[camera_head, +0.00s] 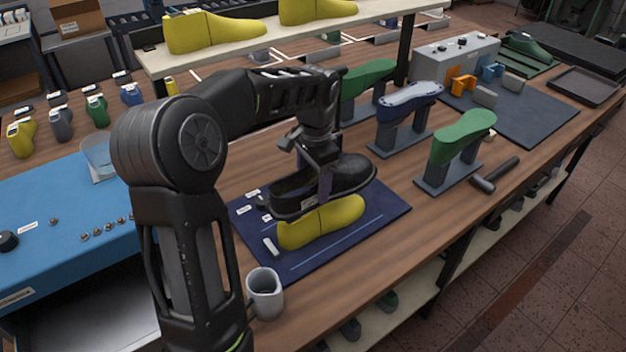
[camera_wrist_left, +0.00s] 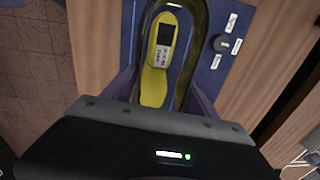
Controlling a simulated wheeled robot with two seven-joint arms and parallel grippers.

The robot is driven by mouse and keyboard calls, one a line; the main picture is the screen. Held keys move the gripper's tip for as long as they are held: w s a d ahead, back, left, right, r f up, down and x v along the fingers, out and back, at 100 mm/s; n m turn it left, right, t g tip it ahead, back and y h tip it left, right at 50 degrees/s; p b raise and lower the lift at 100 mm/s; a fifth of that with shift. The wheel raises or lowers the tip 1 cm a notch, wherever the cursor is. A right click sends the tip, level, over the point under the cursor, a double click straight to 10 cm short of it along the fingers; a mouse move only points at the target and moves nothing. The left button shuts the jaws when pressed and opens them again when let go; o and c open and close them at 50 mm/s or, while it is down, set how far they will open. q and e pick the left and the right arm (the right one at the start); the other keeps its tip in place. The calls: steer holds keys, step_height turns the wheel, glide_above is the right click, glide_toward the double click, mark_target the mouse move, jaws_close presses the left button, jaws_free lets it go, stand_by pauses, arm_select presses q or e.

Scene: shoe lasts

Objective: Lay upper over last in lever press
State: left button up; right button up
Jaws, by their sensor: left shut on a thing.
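A black shoe upper (camera_head: 345,178) is held in my left gripper (camera_head: 322,190), which is shut on it. The upper is above a yellow last (camera_head: 322,222) on a dark blue mat (camera_head: 375,222). In the head view the upper covers the top edge of the last; whether they touch I cannot tell. In the left wrist view the dark rim of the upper (camera_wrist_left: 200,50) frames the yellow last (camera_wrist_left: 155,85), which bears a label. The fingers (camera_wrist_left: 125,84) reach to either side of the upper. My right gripper is not in view.
Green lasts (camera_head: 462,135) and a navy one (camera_head: 408,102) stand on grey supports to the right. A hammer (camera_head: 495,175) lies near the edge. A grey mug (camera_head: 265,292) stands in front of the mat. A shelf (camera_head: 290,40) with yellow lasts is behind.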

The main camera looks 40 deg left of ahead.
mark_target(313, 219)
arm_select(q)
steer(key=shift+f+b, duration=0.75)
steer(key=shift+f, duration=0.5)
steer(key=shift+f, duration=0.1)
steer(key=shift+f+b, duration=3.2)
steer(key=shift+f, duration=1.55)
steer(key=shift+f+b, duration=0.4)
steer(key=shift+f, duration=0.2)
steer(key=o, duration=1.5)
steer(key=shift+r, duration=0.15)
